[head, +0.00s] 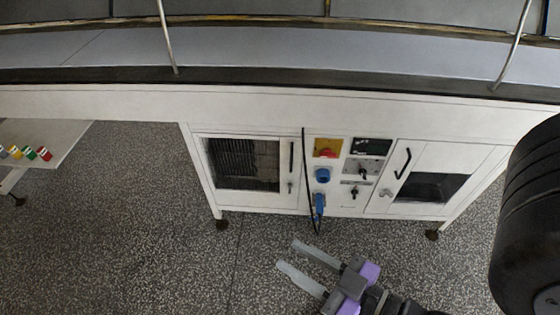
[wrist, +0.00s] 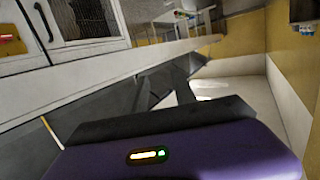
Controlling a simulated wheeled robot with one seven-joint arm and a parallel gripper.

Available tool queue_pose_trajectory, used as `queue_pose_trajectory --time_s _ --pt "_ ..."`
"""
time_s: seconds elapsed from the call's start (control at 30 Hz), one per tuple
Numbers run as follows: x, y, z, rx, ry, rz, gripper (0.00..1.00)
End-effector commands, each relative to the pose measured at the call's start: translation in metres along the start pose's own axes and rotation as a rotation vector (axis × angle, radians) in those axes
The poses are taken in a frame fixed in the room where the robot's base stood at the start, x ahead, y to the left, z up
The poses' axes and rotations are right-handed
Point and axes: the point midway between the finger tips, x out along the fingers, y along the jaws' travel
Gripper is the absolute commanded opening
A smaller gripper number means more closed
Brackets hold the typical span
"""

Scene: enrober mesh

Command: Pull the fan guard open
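The white machine front in the head view has two white-framed panels, and I cannot tell by label which is the fan guard. The left panel (head: 243,164) has a dark mesh-like window and a black upright handle (head: 291,156) on its right side. The right panel (head: 430,187) has a dark window and a slanted black handle (head: 403,162) on its left. Both look shut. My gripper (head: 291,256) is open and empty, low in front of the machine, apart from both handles. The wrist view shows a windowed panel (wrist: 92,18) with a black handle (wrist: 43,20) at upper left.
Between the panels are a yellow-and-red switch (head: 325,148), a blue socket (head: 322,175), a blue plug (head: 319,206) and a hanging black cable (head: 305,180). A side table (head: 42,140) with coloured pieces stands left. Speckled floor (head: 120,230) is clear to the left.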

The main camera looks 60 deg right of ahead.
Motion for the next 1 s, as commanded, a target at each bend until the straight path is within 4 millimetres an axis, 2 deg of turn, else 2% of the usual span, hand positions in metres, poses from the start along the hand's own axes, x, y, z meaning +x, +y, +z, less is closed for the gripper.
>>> queue_pose_trajectory --time_s 0.03,0.17,0.37,0.47,0.6,0.7,0.83,0.9,1.0 --pt "0.018 0.011 0.008 0.032 0.032 0.067 0.33" --pt "0.06 0.037 0.03 0.103 0.099 0.209 0.33" --pt "0.125 0.094 0.061 0.163 0.19 0.398 0.33" --pt "0.157 0.132 0.076 0.174 0.226 0.486 0.33" --pt "0.194 0.196 0.095 0.168 0.266 0.603 0.33" --pt "0.215 0.244 0.108 0.152 0.278 0.679 0.33" --pt "0.232 0.297 0.129 0.12 0.266 0.755 0.33" --pt "0.239 0.31 0.143 0.105 0.244 0.774 0.33" --pt "0.245 0.305 0.168 0.092 0.2 0.776 0.33"
